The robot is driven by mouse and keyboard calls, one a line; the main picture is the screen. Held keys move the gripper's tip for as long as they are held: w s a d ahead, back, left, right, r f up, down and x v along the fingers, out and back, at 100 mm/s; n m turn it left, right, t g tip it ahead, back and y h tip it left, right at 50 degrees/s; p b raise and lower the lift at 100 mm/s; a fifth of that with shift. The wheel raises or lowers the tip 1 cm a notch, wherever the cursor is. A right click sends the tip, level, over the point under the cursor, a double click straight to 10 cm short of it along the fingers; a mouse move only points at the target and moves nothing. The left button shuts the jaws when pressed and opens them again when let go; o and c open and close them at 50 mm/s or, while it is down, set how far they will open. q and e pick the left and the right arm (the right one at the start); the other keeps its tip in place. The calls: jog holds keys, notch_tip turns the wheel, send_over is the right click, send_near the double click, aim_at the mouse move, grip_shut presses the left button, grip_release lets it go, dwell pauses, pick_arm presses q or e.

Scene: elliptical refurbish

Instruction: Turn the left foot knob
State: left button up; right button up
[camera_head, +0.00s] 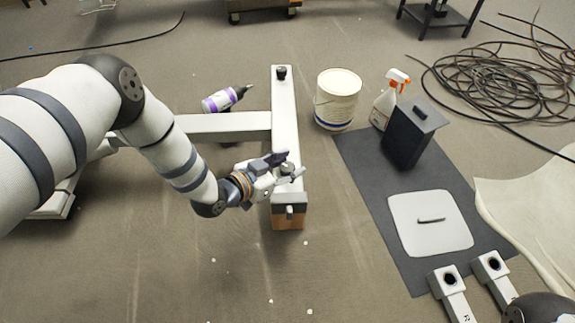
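A white beam (285,120) of the elliptical's frame lies on the floor in the middle of the view. A dark knob (281,72) stands on its far end. My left gripper (287,168) is over the near end of the beam, with its fingers at a small greyish knob-like part there. The fingers cover much of that part, and I cannot tell whether they are closed on it. A grey end cap (289,210) and an orange-brown block (287,222) are at the near end. My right gripper is not in view.
A white bucket (337,99), a spray bottle (389,98) and a dark box (411,134) stand right. A dark mat (378,200) holds a white panel (430,222). Cables (495,75) lie coiled at upper right.

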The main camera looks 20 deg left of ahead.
pick_arm(q)
jog(key=c, duration=0.6)
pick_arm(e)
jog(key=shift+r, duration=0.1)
pick_arm(q)
jog(key=shift+s+d+r+n+y+p, duration=0.1)
jog(key=shift+n+y+p, duration=0.5)
jog(key=shift+n+y, duration=0.15)
jog(key=shift+n+t+y+p, duration=0.5)
jog(key=shift+n+y, duration=0.15)
jog(key=shift+y, duration=0.2)
jog(key=shift+n+y+p, duration=0.3)
jog(key=shift+n+y, duration=0.7)
jog(key=shift+y, duration=0.2)
jog(key=shift+f+n+y, duration=0.2)
jog(key=shift+n+y, duration=0.8)
jog(key=shift+y, duration=0.1)
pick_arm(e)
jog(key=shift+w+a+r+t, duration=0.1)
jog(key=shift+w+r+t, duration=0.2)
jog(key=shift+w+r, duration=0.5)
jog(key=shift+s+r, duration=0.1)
